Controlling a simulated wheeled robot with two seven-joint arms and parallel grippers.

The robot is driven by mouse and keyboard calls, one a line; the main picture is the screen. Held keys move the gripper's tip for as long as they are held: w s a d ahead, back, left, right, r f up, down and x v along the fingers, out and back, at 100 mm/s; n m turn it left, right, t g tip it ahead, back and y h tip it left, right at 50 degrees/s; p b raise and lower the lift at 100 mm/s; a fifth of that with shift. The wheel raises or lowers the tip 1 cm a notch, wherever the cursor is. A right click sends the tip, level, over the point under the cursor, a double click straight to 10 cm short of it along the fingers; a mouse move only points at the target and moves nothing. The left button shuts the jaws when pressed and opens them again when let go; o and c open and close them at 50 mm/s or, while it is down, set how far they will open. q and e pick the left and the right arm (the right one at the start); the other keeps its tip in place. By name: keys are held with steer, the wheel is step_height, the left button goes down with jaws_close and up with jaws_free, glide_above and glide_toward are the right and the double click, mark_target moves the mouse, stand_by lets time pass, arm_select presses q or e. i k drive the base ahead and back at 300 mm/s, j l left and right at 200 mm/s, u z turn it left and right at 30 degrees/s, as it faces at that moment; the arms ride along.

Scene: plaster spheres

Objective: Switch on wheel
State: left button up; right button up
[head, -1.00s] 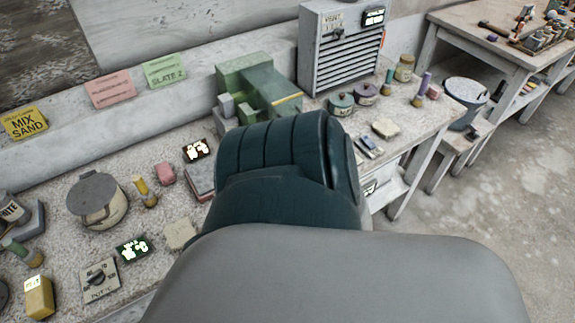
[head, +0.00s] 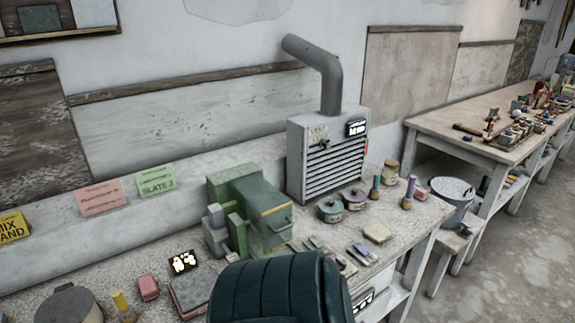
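Nothing in view is clearly marked as the wheel. A green machine (head: 262,208) with blocky grey parts on its left stands on the bench, and I cannot tell whether it is the wheel. A small black panel with bright white marks (head: 184,262) lies in front of it, its marks unreadable. A grey louvred box (head: 330,160) stands behind to the right. It has a small labelled switch plate (head: 318,134) and a lit black display (head: 356,128) on its front. Neither of my grippers is in view.
Lidded pots (head: 331,210), a lidded vessel (head: 68,305), a pink block (head: 148,288) and small tools crowd the bench (head: 110,268). A bucket (head: 450,203) stands on a low stool to the right. Another cluttered table (head: 440,122) is beyond. Floor at right is clear.

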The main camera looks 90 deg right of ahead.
mark_target(315, 242)
steer(key=z, duration=0.45)
steer(key=i+z, duration=0.1)
steer(key=z, duration=0.8)
steer(key=j+z, duration=0.1)
steer(key=z, duration=0.4)
steer(key=j+z, duration=0.1)
steer(key=z, duration=0.8)
steer(key=j+z, duration=0.15)
steer(key=z, duration=0.3)
steer(key=i, duration=0.05)
